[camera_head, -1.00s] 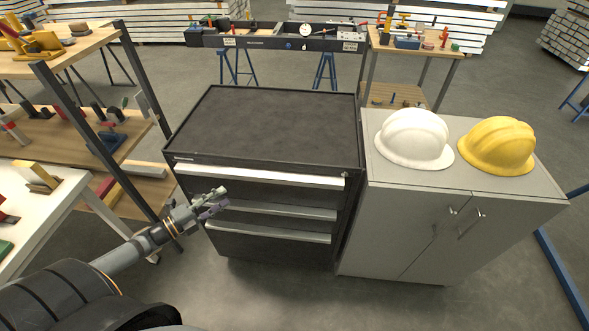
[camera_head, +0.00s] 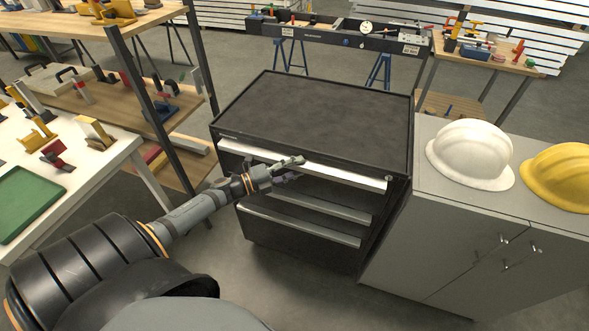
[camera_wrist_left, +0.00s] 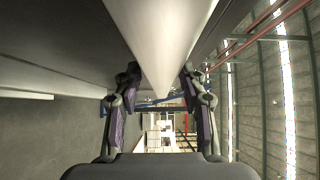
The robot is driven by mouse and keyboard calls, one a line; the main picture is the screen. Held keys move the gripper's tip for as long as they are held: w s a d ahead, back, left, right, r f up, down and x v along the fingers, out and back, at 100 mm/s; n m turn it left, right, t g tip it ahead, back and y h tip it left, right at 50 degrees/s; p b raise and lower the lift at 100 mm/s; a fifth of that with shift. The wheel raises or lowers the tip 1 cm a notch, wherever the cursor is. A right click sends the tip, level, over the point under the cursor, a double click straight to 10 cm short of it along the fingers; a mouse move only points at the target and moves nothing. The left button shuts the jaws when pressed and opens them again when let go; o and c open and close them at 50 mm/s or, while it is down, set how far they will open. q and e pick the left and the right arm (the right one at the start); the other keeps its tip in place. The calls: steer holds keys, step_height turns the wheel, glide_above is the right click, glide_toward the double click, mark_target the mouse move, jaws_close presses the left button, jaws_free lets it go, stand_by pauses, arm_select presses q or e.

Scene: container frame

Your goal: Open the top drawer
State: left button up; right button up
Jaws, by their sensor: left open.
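The dark tool cabinet (camera_head: 325,115) stands in the middle of the head view, its drawers looking shut. The top drawer's long pale handle (camera_head: 345,176) runs along the front just below the cabinet top. My left gripper (camera_head: 297,169) is at this handle, left of its middle, with its fingers open. In the left wrist view the handle (camera_wrist_left: 165,45) runs between the two spread fingers of the gripper (camera_wrist_left: 160,78), with no clear contact on either side. The gripper hides part of the handle in the head view. My right gripper is not in view.
Lower drawer handles (camera_head: 300,220) sit below. A grey cupboard (camera_head: 450,245) stands close on the right, with a white helmet (camera_head: 470,153) and a yellow helmet (camera_head: 562,177) on top. A shelf rack (camera_head: 160,140) and a white table (camera_head: 85,170) stand on the left.

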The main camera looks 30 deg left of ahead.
arm_select(q)
jaws_close()
steer(key=shift+s, duration=0.1)
steer(key=shift+f, duration=0.15)
